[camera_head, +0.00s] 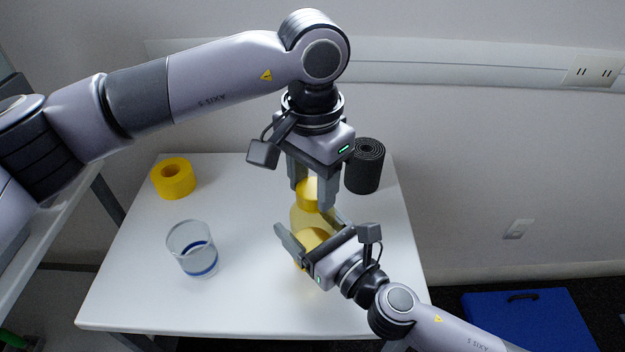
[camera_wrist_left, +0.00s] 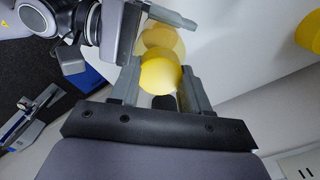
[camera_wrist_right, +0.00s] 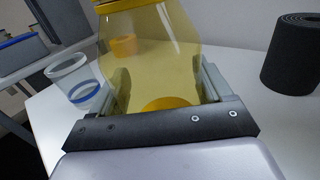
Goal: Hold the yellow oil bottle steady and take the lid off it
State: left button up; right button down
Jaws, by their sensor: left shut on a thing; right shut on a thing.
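The translucent yellow oil bottle (camera_head: 299,217) stands upright near the middle of the white table. Its body (camera_wrist_right: 150,50) fills the middle of the right wrist view. My right gripper (camera_head: 309,240) is shut on the lower body from the front right. The solid yellow lid (camera_head: 308,194) is at the bottle's top; it also shows in the left wrist view (camera_wrist_left: 160,74). My left gripper (camera_head: 309,192) points down from above, shut on the lid with one finger on each side. I cannot tell whether the lid is loose. The fingers hide parts of lid and bottle.
A clear glass with a blue band (camera_head: 192,250) stands left of the bottle. A yellow tape roll (camera_head: 173,179) lies at the back left. A rolled black mat (camera_head: 365,166) stands at the back right. The front left tabletop (camera_head: 130,300) is clear.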

pick_arm(q)
jog(key=n, duration=0.3)
jog(key=shift+n, duration=0.4)
jog(key=n, duration=0.4)
jog(key=shift+n, duration=0.3)
jog(key=n, duration=0.7)
jog(key=shift+r+n, duration=0.1)
jog(key=shift+n, duration=0.2)
jog(key=n, duration=0.7)
jog(key=shift+n, duration=0.4)
jog(key=n, duration=0.4)
jog(key=shift+n, duration=0.3)
jog(key=n, duration=1)
jog(key=shift+n, duration=0.3)
jog(key=n, duration=1.2)
jog(key=shift+r+n, duration=0.1)
jog(key=shift+n, duration=0.2)
jog(key=n, duration=0.6)
